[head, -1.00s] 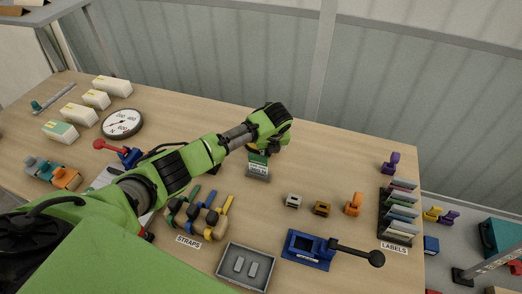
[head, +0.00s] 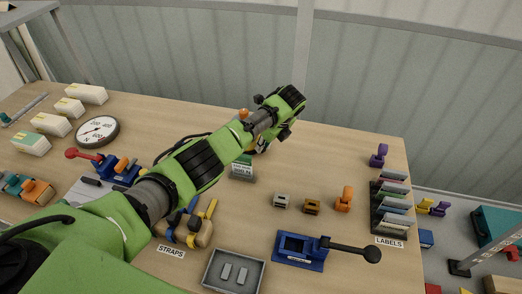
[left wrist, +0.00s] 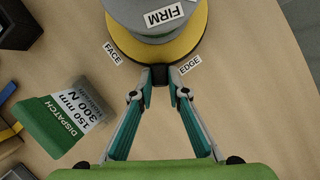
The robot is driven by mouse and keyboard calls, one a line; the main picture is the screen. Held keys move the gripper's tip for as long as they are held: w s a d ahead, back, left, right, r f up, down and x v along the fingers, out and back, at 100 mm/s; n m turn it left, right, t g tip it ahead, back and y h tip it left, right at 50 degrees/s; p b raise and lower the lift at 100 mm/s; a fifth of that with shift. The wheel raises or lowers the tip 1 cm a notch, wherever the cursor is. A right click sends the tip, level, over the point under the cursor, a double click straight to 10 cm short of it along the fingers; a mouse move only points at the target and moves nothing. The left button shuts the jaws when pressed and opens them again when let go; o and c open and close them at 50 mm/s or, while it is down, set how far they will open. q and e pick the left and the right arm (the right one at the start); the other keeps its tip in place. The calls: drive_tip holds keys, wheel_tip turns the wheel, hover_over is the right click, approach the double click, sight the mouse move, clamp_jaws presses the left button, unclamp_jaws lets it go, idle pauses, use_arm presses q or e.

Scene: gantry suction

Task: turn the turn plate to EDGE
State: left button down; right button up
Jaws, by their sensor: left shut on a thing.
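The turn plate shows in the left wrist view as a yellow disc (left wrist: 196,42) under a grey round part marked FIRM (left wrist: 165,22). Labels FACE (left wrist: 112,52) and EDGE (left wrist: 190,66) lie on the table at its near rim. My left gripper (left wrist: 160,76) is shut on a small dark tab at the rim, between the two labels and closer to EDGE. In the head view my left arm (head: 195,165) reaches over the table and hides most of the plate. My right gripper is out of view.
A green DISPATCH card (left wrist: 65,118) stands close left of the gripper in the left wrist view. A blue fixture with a black lever (head: 300,250), a grey tray (head: 233,272), straps (head: 185,230) and a label rack (head: 391,210) stand nearer.

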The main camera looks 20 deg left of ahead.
use_arm(q)
drive_tip(key=shift+w+d+f+n+b, duration=0.1)
drive_tip(key=shift+w+d+n+b, duration=0.15)
drive_tip(key=shift+w+n+b, duration=0.8)
drive_tip(key=shift+s+g+b, duration=0.2)
drive_tip(key=shift+g+b, duration=0.2)
drive_tip(key=shift+b, duration=0.4)
drive_tip(key=c, duration=2)
unclamp_jaws()
drive_tip(key=shift+o, duration=0.2)
drive_tip(key=shift+d+r, duration=0.1)
drive_tip(key=shift+r, duration=0.1)
drive_tip(key=v, duration=1.2)
drive_tip(key=shift+d+f, duration=0.1)
